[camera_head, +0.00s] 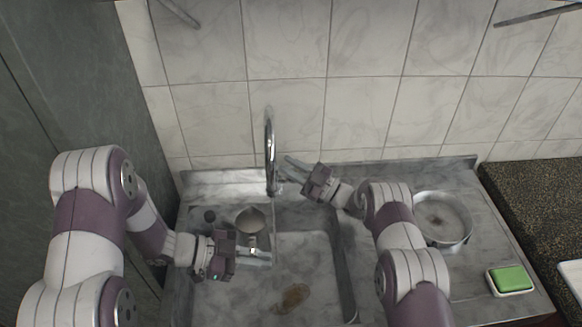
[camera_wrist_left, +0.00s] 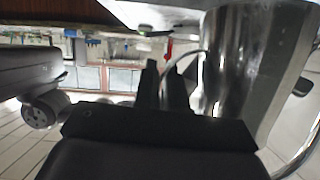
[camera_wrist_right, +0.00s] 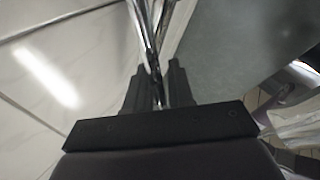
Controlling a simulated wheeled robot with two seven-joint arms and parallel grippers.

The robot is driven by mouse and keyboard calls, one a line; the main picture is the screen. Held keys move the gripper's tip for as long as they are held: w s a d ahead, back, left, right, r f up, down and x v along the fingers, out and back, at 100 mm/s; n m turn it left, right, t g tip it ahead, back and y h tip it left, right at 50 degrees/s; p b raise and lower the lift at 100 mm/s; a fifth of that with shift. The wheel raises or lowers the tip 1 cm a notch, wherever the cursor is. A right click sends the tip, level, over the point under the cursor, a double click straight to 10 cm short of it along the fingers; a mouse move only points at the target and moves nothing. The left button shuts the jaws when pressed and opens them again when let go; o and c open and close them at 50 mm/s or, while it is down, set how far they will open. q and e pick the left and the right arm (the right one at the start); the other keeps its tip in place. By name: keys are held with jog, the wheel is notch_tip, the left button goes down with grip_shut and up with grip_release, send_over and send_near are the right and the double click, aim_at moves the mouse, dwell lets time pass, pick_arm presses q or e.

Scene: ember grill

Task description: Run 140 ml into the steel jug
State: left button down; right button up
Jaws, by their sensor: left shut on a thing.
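The steel jug (camera_head: 250,219) is upright at the left of the sink, its open top facing up, left of and below the tap spout. My left gripper (camera_head: 262,257) is shut on the jug's handle; the jug's shiny wall (camera_wrist_left: 228,70) fills the right of the left wrist view. The chrome tap (camera_head: 270,150) rises at the back of the sink. My right gripper (camera_head: 292,164) is just right of the tap. In the right wrist view, chrome tap parts (camera_wrist_right: 152,45) show between its fingers; I cannot tell whether they grip. I cannot make out running water or the jug's inside.
The sink basin (camera_head: 315,255) lies below the tap, with a brown patch (camera_head: 291,298) at its bottom. A round pan (camera_head: 441,240) stands on the right drainboard. A green sponge (camera_head: 510,279) sits in a white dish near the front right. The tiled wall (camera_head: 360,110) is close behind.

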jog(key=s+d, duration=0.6)
jog(key=d, duration=0.5)
jog(key=shift+s+d+f, duration=0.2)
jog(key=shift+s+d, duration=0.05)
pick_arm(q)
jog(key=w+d, duration=0.5)
jog(key=shift+d, duration=0.15)
jog(key=shift+w, duration=0.1)
dwell(1.4)
